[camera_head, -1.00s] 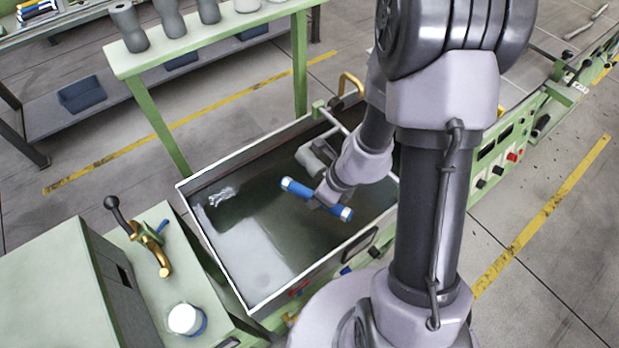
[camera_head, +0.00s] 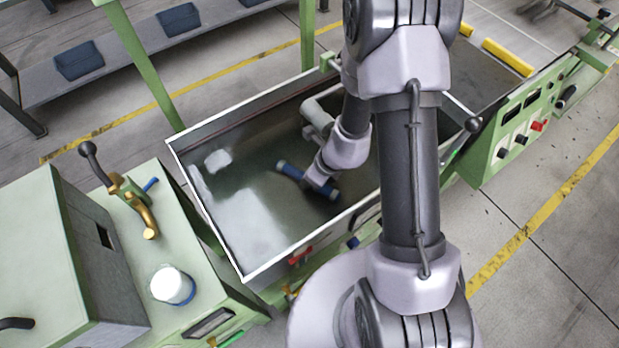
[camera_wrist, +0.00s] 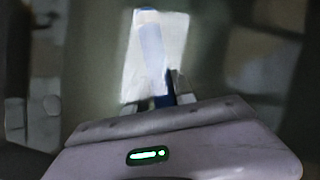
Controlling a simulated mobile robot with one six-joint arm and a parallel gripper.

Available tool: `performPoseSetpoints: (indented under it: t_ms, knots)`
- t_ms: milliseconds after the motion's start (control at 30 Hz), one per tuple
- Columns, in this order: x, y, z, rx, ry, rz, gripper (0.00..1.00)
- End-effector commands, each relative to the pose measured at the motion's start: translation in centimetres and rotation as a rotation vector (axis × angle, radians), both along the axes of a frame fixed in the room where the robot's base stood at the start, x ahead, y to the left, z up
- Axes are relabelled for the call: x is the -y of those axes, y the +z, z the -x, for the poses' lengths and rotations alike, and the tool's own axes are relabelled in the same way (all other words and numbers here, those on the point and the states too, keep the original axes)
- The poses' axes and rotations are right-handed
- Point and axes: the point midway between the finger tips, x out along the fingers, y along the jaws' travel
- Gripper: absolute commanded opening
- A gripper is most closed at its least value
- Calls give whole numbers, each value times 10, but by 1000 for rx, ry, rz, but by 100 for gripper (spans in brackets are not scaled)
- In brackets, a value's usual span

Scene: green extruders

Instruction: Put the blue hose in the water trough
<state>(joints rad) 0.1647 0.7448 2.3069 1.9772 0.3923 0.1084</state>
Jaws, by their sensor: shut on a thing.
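The blue hose (camera_head: 290,170) is a short blue cylinder with pale ends, lying slantwise. My gripper (camera_head: 311,180) is shut on it, around the part toward its right end. Both are within the outline of the water trough (camera_head: 240,215), a long dark basin with a pale rim. The hose looks low, but I cannot tell whether it touches the water or the bottom. In the wrist view the hose (camera_wrist: 152,45) shows blurred and partly washed out by a bright patch, beyond the gripper (camera_wrist: 165,98). The fingers are mostly hidden.
A green cabinet with a brass tap (camera_head: 135,200) and a white cup (camera_head: 172,286) stands left of the trough. A green control panel (camera_head: 520,125) is at the right. The trough's left part is clear.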

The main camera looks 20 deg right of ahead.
Motion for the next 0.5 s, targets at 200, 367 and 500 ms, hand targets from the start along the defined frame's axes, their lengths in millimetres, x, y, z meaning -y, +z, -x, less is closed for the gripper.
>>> performPoseSetpoints:
  t_ms: [200, 367, 500]
  knots:
    - [0, 0, 0, 1, 0, 0, 0]
    - [0, -2, 0, 1, 0, 0, 41]
    - [0, -2, 0, 1, 0, 0, 53]
